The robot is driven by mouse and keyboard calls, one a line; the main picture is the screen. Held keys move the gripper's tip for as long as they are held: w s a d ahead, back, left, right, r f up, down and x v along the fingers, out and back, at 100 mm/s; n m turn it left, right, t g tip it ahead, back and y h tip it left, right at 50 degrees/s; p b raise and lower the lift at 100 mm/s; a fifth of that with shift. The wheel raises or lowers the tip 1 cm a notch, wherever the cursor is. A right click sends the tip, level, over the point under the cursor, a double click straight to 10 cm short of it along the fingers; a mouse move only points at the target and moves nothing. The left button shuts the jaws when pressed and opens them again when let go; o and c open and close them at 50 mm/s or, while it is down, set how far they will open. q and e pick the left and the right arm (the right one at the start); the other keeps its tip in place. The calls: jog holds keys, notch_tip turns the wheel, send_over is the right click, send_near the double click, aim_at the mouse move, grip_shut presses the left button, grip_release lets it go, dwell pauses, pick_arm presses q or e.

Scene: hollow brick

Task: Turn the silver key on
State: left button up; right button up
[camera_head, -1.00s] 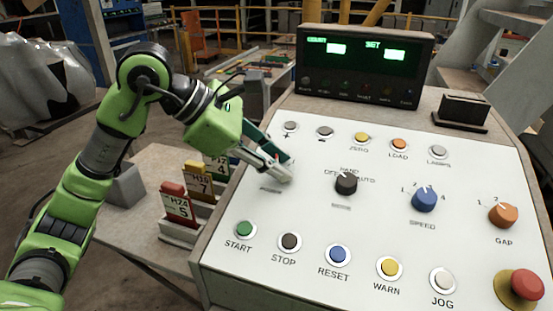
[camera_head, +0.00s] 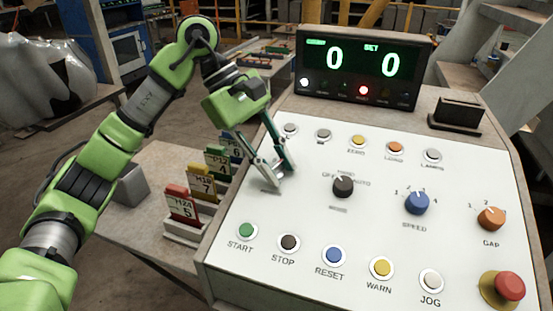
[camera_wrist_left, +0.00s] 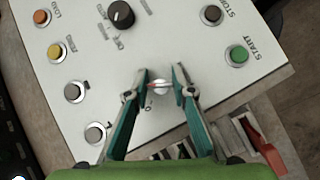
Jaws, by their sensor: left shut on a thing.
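The silver key (camera_wrist_left: 161,87) is in its round switch on the white panel (camera_head: 306,215), seen between the fingertips in the left wrist view, with a small red mark beside it. In the head view the fingers hide it. My left gripper (camera_head: 281,181) reaches down to the panel's left part, left of the black mode knob (camera_head: 343,187), and is shut on the key. The left wrist view also shows this gripper (camera_wrist_left: 161,74), one finger on each side of the key. My right gripper is not in view.
The display box (camera_head: 362,68) behind the panel reads 0 and 0, with white and red lamps lit. The START button (camera_head: 246,231) and other buttons lie in front. Numbered tags (camera_head: 182,203) stand left of the panel. A red emergency button (camera_head: 509,286) is at right.

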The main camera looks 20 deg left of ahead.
pick_arm(q)
jog(key=shift+m, duration=0.5)
jog(key=o, duration=1.1)
jog(key=shift+o, duration=0.2)
jog(key=v, duration=1.2)
jog(key=shift+w+d, duration=0.15)
jog(key=shift+w, duration=0.15)
jog(key=shift+r, duration=0.1)
